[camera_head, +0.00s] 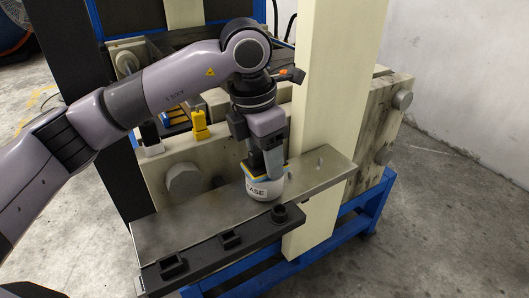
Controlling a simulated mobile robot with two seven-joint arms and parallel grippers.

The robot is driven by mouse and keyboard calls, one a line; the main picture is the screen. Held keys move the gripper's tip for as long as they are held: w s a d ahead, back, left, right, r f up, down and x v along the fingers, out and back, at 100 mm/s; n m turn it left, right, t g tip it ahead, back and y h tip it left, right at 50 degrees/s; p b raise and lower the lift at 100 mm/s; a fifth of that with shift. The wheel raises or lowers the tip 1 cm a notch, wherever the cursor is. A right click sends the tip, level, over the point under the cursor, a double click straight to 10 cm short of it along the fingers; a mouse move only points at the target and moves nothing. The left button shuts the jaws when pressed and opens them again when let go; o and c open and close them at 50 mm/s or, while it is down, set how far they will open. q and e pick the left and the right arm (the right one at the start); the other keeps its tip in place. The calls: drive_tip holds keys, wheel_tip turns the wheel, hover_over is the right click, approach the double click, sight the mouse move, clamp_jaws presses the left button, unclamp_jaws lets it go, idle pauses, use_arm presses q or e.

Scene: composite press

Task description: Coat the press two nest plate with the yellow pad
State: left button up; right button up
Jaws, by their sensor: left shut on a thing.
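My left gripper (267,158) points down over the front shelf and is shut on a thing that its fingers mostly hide. A yellow edge, which I take for the yellow pad (251,169), shows just under the fingers, at the mouth of a white round tub (264,188). The tub bears the letters "EASE" and stands on the metal shelf (190,225). I cannot tell how deep the pad sits in the tub. The nest plate cannot be made out clearly behind my arm. My right gripper is not in view.
A black bar (205,252) with square sockets and a round post runs along the shelf front. A yellow block (200,125) stands on the press behind. A cream upright (335,90) rises right of my gripper. A blue frame (340,233) is below; the floor at right is clear.

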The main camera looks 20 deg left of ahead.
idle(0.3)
use_arm(q)
drive_tip(key=shift+r+p, duration=1.2)
drive_tip(key=shift+r, duration=0.55)
drive_tip(key=shift+r+p, duration=1.15)
drive_tip(key=shift+r, duration=0.6)
